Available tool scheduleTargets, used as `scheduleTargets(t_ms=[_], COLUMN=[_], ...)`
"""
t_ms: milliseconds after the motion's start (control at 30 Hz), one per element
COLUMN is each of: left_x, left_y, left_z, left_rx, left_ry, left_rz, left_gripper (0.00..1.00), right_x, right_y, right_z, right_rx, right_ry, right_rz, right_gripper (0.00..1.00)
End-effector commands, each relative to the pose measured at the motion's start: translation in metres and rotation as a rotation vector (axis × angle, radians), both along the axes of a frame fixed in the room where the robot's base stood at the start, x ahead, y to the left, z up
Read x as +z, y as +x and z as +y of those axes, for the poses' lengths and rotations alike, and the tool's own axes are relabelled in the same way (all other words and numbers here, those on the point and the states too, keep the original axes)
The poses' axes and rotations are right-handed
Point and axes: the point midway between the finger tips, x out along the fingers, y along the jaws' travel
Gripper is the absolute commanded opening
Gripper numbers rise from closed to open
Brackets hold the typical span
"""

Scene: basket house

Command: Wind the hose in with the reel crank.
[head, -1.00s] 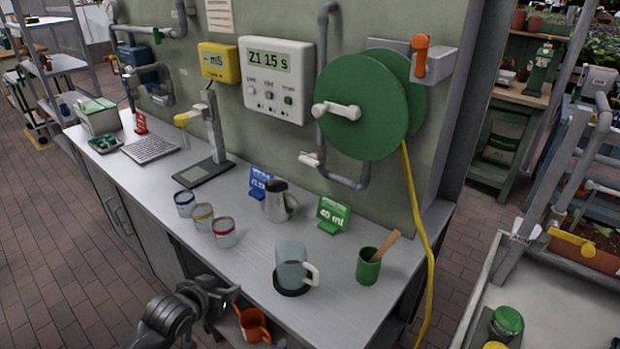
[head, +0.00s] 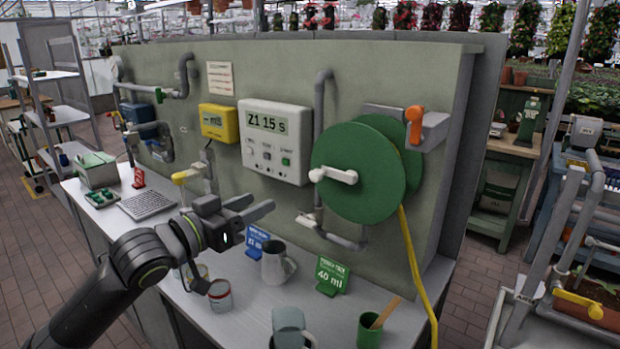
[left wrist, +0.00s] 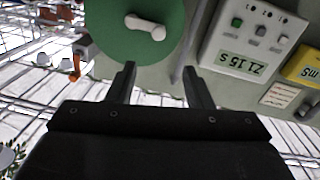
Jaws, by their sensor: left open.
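The green hose reel (head: 362,188) is mounted on the grey-green wall panel. The yellow hose (head: 415,262) hangs from the reel and runs down past the counter's right end. My left gripper (head: 258,207) is open and empty, in front of the panel to the left of the reel and a little lower than the crank. In the left wrist view, the reel (left wrist: 130,38) and crank (left wrist: 146,26) show upside down beyond the open fingers (left wrist: 158,85). My right gripper is out of view.
An orange-handled grey bracket (head: 415,126) sits at the reel's upper right. A grey pipe (head: 319,130) runs behind the reel's left edge. A control box (head: 274,140) is on the panel. A metal pitcher (head: 276,263), a green sign (head: 331,276) and cups stand on the counter below.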

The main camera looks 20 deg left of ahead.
Motion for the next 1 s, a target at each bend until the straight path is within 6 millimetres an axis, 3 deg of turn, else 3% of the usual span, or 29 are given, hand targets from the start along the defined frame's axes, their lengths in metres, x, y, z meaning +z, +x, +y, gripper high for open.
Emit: scheduleTargets(t_ms=[367, 1000], left_x=[0.001, 0.001], left_y=[0.039, 0.129], left_z=[-0.019, -0.058], left_rx=[-0.006, -0.004], left_ry=[-0.004, -0.001], left_rz=[0.002, 0.003], left_gripper=[0.46, 0.46], right_x=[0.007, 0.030], right_y=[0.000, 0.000], right_z=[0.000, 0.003], right_rx=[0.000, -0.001], right_ry=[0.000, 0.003], right_rz=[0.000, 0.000], right_gripper=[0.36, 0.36])
